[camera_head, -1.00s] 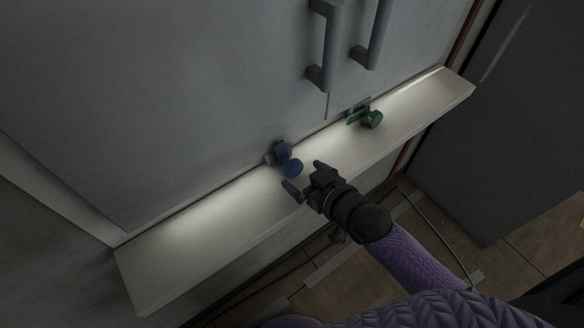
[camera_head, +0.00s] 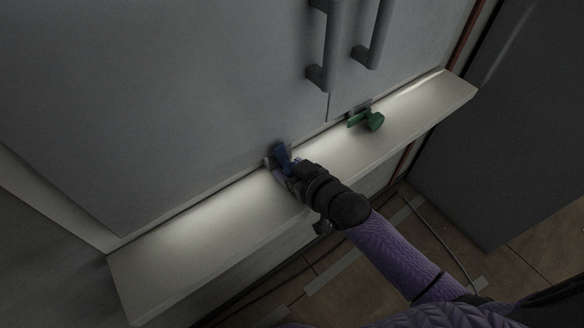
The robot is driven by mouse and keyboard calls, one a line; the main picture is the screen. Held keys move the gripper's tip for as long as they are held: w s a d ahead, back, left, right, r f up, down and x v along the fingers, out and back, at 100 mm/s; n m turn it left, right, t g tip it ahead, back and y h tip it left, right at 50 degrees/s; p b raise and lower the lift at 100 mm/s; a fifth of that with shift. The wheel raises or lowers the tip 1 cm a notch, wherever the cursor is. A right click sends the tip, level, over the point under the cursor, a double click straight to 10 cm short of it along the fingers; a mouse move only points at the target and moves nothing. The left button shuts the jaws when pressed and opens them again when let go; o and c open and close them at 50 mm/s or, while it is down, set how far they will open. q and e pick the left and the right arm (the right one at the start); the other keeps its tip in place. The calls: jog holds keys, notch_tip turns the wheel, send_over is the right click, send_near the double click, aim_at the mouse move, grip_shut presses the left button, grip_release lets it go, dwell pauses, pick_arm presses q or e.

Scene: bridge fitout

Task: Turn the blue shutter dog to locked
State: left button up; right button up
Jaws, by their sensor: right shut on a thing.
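The blue shutter dog (camera_head: 282,154) sits low on the grey shutter (camera_head: 190,90), just above the pale ledge. My right gripper (camera_head: 286,172) is shut on the blue shutter dog, with the arm reaching in from the lower right. The gripper itself hides most of the contact. My left gripper is not in view.
A green shutter dog (camera_head: 369,120) sits to the right along the same ledge (camera_head: 200,222). Two grey handles (camera_head: 322,45) stand out from the shutter above. A dark panel (camera_head: 490,130) stands at the right. The ledge is clear to the left.

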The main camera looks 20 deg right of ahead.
jog(key=shift+c, duration=0.5)
jog(key=shift+r+p, duration=0.15)
jog(key=shift+p, duration=0.15)
jog(key=shift+m+y, duration=0.4)
jog(key=shift+m, duration=0.4)
jog(key=o, duration=1.3)
